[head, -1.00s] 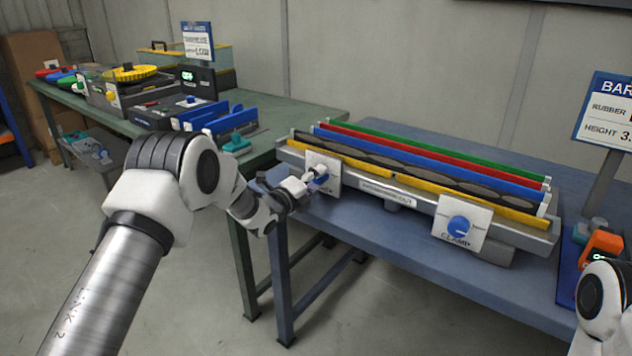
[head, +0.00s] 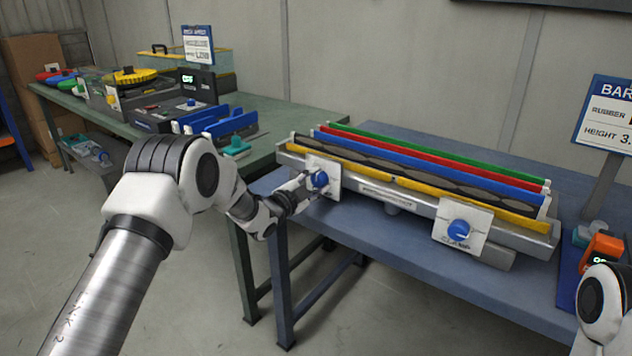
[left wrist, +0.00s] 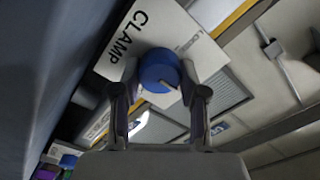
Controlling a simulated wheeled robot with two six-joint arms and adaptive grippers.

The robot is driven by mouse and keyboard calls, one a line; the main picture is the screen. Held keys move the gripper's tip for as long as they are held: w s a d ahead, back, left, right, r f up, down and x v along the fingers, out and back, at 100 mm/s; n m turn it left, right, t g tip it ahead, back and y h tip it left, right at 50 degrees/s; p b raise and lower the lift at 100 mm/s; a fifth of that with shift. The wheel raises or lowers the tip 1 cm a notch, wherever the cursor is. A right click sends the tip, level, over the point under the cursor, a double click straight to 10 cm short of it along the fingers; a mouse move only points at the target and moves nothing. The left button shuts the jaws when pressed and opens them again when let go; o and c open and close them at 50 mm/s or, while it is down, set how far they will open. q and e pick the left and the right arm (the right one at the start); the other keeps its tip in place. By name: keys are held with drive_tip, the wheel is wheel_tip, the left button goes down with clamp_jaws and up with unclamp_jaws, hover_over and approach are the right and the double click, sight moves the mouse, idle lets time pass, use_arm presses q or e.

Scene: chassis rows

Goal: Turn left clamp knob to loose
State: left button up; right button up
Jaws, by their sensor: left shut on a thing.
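The left clamp knob (head: 320,179) is a blue round knob on a white plate (head: 331,167) at the left end of the bar fixture. It shows large in the left wrist view (left wrist: 158,68), on a white plate marked CLAMP (left wrist: 120,55). My left gripper (head: 308,184) is at the knob, with one finger on either side of it in the left wrist view (left wrist: 158,92). It is shut on the knob. The right clamp knob (head: 459,230) is blue, on a white plate at the right end. My right gripper is out of view.
The fixture holds long green, red, blue and yellow bars and stands on a blue table (head: 400,262). A sign (head: 606,110) and an orange device (head: 603,250) are at the right. A green table (head: 265,142) with other equipment is behind left.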

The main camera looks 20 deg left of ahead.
use_arm(q)
drive_tip(key=n, duration=0.4)
drive_tip(key=shift+n+p, duration=0.3)
drive_tip(key=shift+p, duration=0.05)
drive_tip(key=n+p, duration=0.1)
drive_tip(key=n, duration=0.3)
drive_tip(key=shift+n, duration=0.3)
drive_tip(key=n, duration=0.4)
drive_tip(key=shift+p, duration=0.35)
drive_tip(key=shift+n+p, duration=0.3)
drive_tip(key=shift+n, duration=1.8)
drive_tip(key=o, duration=1.1)
drive_tip(key=shift+o, duration=0.2)
drive_tip(key=shift+a, duration=0.1)
